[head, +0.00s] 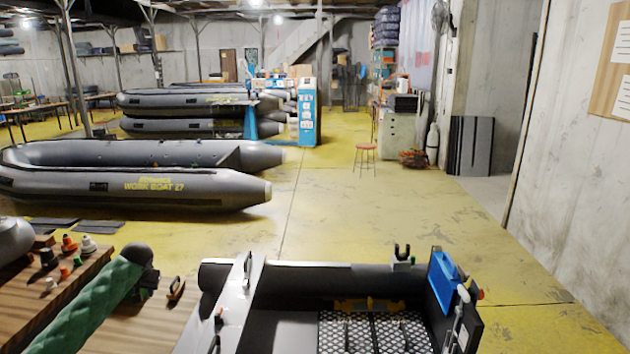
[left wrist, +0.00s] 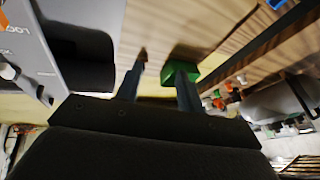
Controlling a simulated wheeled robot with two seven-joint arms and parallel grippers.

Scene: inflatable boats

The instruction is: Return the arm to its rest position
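My left arm, in a green textured cover, comes in from the lower left of the head view. Its dark left gripper (head: 143,283) hangs low over the wooden table (head: 170,325). In the left wrist view the two fingers of the left gripper (left wrist: 160,80) stand apart with a gap between them. A green block (left wrist: 182,72) shows at the tip of the right-hand finger there; whether they touch I cannot tell. A small green piece also shows beside the gripper in the head view. Nothing is clearly held. My right gripper does not show.
Orange (head: 69,243), white (head: 88,244) and black (head: 48,258) valve-like parts lie on the table. A small brown handled item (head: 176,288) lies right of my gripper. A grey boat section (head: 335,279) stands close on the right.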

